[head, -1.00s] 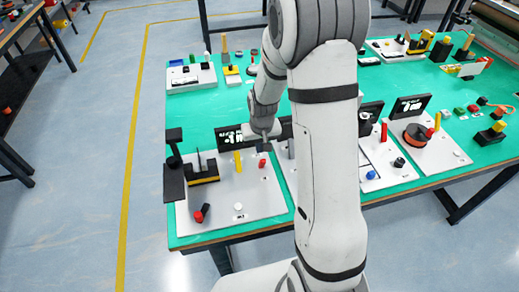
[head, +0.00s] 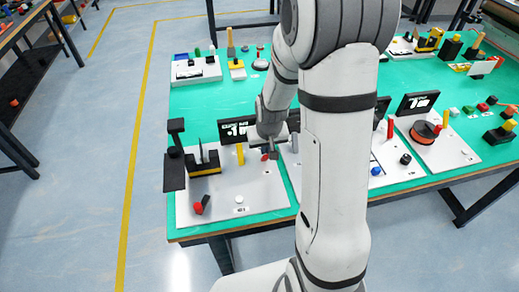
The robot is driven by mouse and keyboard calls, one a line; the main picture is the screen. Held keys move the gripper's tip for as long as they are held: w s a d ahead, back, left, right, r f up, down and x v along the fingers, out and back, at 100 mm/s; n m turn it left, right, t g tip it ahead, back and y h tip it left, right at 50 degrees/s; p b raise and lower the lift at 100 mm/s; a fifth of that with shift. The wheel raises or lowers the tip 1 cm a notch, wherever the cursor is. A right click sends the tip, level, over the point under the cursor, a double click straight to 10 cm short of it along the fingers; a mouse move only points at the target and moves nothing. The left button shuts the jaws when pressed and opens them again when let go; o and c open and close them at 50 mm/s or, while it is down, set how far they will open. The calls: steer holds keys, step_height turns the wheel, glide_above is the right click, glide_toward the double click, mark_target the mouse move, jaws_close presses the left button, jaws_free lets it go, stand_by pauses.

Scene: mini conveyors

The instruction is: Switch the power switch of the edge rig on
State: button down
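The nearest rig is a light grey board (head: 222,208) at the left front corner of the green table. It carries a dark sign with white marks (head: 235,129), a yellow post (head: 240,154), a black-and-yellow block (head: 204,164), a red-and-black lever-like part (head: 200,205) and a white knob (head: 239,200). A small red part (head: 265,156) shows beside my gripper. My gripper (head: 271,153) hangs over the back right of this board, partly covering that red part. I cannot tell whether they touch, nor which part is the power switch; the sign is too small to read.
More rig boards stand to the right, one with an orange-rimmed disc (head: 423,132). My arm hides part of the middle board (head: 398,177). A black stand (head: 175,160) rises at the near board's left edge. Small parts line the table's back and right.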

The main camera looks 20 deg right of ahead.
steer(key=shift+s+a+f, duration=0.15)
steer(key=shift+s+f, duration=0.15)
steer(key=shift+s, duration=0.15)
steer(key=shift+w, duration=0.55)
steer(key=shift+w+r, duration=0.2)
steer(key=shift+w, duration=0.15)
steer(key=w+r+v, duration=0.1)
steer(key=w+v, duration=0.2)
steer(key=v, duration=0.9)
steer(key=s+a+r, duration=0.1)
steer(key=s+r, duration=0.2)
steer(key=s, duration=0.6)
steer(key=s+a+r, duration=0.2)
steer(key=s+r, duration=0.1)
steer(key=s, duration=0.7)
steer(key=shift+n, duration=0.4)
